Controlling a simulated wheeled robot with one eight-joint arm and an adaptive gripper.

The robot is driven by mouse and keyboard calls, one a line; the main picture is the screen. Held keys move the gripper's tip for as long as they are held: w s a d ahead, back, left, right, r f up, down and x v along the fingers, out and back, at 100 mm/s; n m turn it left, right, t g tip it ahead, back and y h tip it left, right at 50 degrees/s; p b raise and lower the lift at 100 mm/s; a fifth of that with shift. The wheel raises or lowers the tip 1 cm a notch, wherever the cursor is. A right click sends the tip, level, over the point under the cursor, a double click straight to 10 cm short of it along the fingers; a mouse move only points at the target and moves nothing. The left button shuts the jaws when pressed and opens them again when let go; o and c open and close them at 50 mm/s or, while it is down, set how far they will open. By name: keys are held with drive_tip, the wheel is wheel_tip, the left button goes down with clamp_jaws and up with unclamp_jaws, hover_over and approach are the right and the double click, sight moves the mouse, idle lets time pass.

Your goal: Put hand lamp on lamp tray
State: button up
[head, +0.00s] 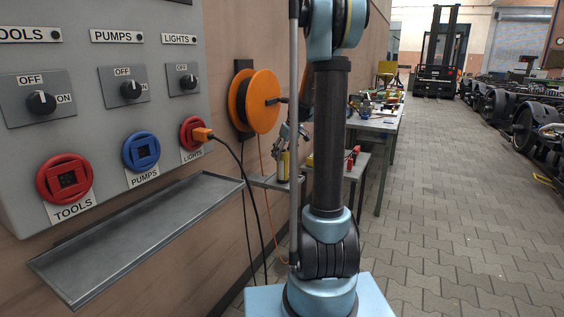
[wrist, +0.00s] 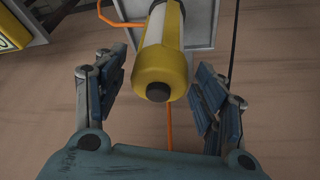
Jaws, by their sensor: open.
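The hand lamp (wrist: 160,62) is a yellow and pale cylinder with a dark round end. In the wrist view it lies between the two fingers of my gripper (wrist: 156,80), which is open, with a gap on each side. In the head view the lamp (head: 284,166) looks upright at a small grey tray (head: 262,181) on the wall, just below my gripper (head: 290,134). Whether it rests on that tray or hangs just in front cannot be told. A long empty grey tray (head: 150,232) is fixed under the switch panel. Neither tray bears a readable label.
An orange cable reel (head: 255,101) hangs on the wall above the small tray. An orange plug (head: 203,134) sits in the lights socket, its black cable hanging down. A workbench (head: 378,124) with tools stands behind my arm.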

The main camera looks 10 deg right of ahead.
drive_tip(key=v, duration=0.6)
drive_tip(key=shift+s+d+r, duration=0.1)
drive_tip(key=shift+r, duration=0.05)
drive_tip(key=s+a+f+m, duration=0.1)
drive_tip(key=s+a+m, duration=0.2)
drive_tip(key=s, duration=1.9)
drive_tip(key=s+f+m+h, duration=0.1)
drive_tip(key=s+f, duration=0.5)
drive_tip(key=s, duration=0.3)
drive_tip(key=s+d+f+m+g+h, duration=0.1)
drive_tip(key=s+f+m, duration=0.1)
drive_tip(key=s+f, duration=0.4)
drive_tip(key=s, duration=0.4)
drive_tip(key=shift+d+g, duration=0.2)
drive_tip(key=shift+g, duration=0.1)
drive_tip(key=shift+f, duration=0.15)
drive_tip(key=shift+w+f, duration=0.2)
drive_tip(key=shift+w, duration=0.3)
